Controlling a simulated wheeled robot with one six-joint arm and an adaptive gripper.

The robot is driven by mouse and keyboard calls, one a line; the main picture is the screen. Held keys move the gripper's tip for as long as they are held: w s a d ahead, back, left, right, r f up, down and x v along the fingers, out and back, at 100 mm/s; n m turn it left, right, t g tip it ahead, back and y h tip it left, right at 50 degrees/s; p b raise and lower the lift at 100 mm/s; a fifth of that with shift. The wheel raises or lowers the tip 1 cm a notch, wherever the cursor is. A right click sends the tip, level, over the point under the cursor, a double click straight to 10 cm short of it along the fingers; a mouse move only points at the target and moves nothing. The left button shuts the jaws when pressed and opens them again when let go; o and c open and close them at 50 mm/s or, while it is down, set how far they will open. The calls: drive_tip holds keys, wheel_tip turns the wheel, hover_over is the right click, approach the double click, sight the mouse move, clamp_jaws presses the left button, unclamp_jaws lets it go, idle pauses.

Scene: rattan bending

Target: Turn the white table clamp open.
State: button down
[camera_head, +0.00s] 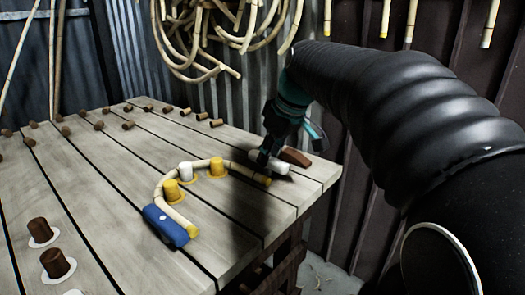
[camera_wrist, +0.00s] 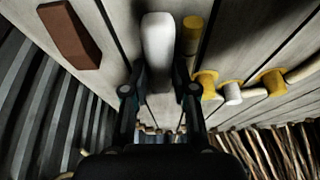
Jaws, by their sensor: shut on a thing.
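The white table clamp (camera_head: 281,168) lies near the right end of the plank table, beside the yellow end of a bent rattan cane (camera_head: 150,196). In the wrist view the clamp is a rounded white bar (camera_wrist: 158,42) pointing away from me. My gripper (camera_head: 264,160) is down at the clamp. In the wrist view its two fingers (camera_wrist: 159,88) stand on either side of the clamp's near end and are shut on it. The near end is partly hidden between the fingers.
The cane curves around yellow pegs (camera_head: 217,168) and a white peg (camera_head: 185,171), its other end at a blue clamp (camera_head: 168,224). A brown block (camera_head: 295,157) lies close beside the white clamp. Brown pegs (camera_head: 55,263) stand at the left. Rattan coils (camera_head: 190,40) hang behind.

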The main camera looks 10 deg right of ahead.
drive_tip(key=shift+n, duration=0.3)
drive_tip(key=c, duration=0.9)
unclamp_jaws()
drive_tip(key=v, duration=1.2)
drive_tip(key=shift+w, duration=0.15)
